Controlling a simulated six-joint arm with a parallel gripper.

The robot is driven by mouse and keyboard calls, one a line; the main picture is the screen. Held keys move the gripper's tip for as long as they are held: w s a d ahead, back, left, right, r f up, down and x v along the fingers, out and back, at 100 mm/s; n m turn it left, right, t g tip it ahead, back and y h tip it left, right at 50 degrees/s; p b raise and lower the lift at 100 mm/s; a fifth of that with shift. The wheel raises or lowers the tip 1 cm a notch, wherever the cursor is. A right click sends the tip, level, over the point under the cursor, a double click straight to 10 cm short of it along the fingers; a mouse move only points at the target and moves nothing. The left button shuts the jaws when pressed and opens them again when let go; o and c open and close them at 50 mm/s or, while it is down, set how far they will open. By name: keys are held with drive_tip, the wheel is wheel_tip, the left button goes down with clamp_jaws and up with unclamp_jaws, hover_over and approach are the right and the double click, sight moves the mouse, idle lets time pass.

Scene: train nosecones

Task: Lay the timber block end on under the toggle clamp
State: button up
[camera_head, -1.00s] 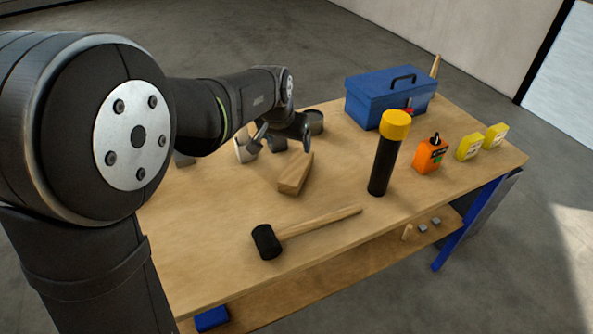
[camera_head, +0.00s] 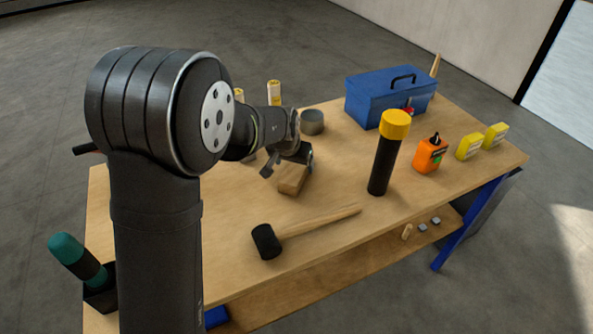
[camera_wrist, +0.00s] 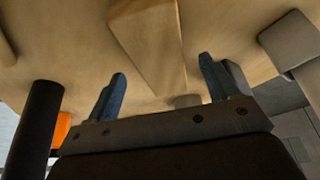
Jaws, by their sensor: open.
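The timber block (camera_head: 292,181) is a pale wooden piece lying on the workbench, left of the black torch with the yellow head. My gripper (camera_head: 288,165) is over its far end, which it partly hides. In the wrist view my gripper's fingers (camera_wrist: 162,76) are spread apart, and the block (camera_wrist: 150,40) shows between and beyond them, not held. I cannot surely make out the toggle clamp; a grey metal piece (camera_wrist: 290,45) at the right of the wrist view may be part of it. My arm hides much of the bench's left side.
A mallet (camera_head: 268,240) lies in front of the block. The black and yellow torch (camera_head: 384,155) stands to its right. A grey round tin (camera_head: 312,122), a blue toolbox (camera_head: 385,98) and an orange bottle (camera_head: 430,155) stand farther off. A green-handled tool (camera_head: 75,256) stands at front left.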

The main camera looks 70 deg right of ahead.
sight(295, 168)
drive_tip(key=x, duration=0.4)
drive_tip(key=shift+a+f, duration=0.1)
drive_tip(key=shift+a, duration=0.1)
drive_tip(key=shift+c, duration=0.4)
